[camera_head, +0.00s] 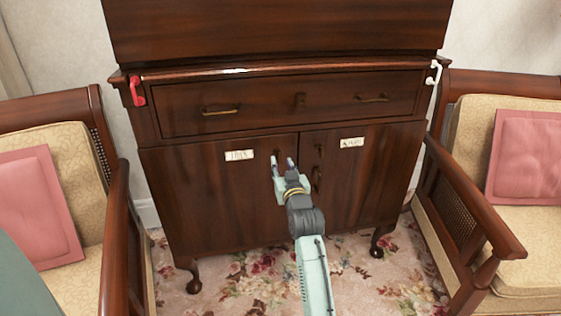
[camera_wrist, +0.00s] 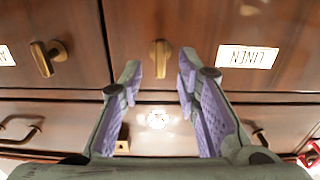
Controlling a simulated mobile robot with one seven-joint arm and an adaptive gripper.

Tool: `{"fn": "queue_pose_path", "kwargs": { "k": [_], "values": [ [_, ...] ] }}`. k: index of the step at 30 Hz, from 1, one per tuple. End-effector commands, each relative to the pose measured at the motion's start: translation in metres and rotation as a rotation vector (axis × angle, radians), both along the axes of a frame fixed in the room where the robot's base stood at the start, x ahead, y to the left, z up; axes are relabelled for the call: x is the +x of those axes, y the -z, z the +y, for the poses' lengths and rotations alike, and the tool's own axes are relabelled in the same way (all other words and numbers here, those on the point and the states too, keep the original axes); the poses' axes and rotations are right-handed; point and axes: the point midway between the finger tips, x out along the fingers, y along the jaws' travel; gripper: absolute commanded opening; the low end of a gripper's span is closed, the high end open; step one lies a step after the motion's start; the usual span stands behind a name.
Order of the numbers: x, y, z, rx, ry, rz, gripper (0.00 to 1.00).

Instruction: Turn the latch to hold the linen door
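The linen door (camera_head: 225,200) is the cabinet's left door in the head view and looks closed. Its "LINEN" label (camera_wrist: 247,57) reads upside down in the wrist view; the label (camera_head: 239,155) is small in the head view. A brass latch (camera_wrist: 158,58) stands upright on this door, left of the label in the wrist view. My gripper (camera_wrist: 158,72) is open, with its fingertips on either side of the latch in the picture; I cannot tell whether they touch it. My gripper (camera_head: 283,163) hides most of this latch in the head view.
A second brass latch (camera_wrist: 48,58), slightly tilted, is on the neighbouring door (camera_head: 365,190). A drawer (camera_head: 290,103) with brass handles lies above the doors. A red hook (camera_head: 137,91) and a white hook (camera_head: 433,73) flank it. Armchairs (camera_head: 115,235) (camera_head: 465,215) stand close on both sides.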

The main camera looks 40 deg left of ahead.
Motion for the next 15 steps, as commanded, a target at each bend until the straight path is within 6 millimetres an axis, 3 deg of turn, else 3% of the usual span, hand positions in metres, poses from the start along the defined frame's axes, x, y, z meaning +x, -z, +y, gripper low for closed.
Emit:
{"fn": "queue_pose_path", "kwargs": {
  "k": [6, 15],
  "values": [
    [-0.02, 0.001, -0.024, -0.001, 0.001, 0.001, 0.3],
    [-0.026, 0.0, -0.03, -0.001, 0.0, 0.001, 0.3]
  ]
}}
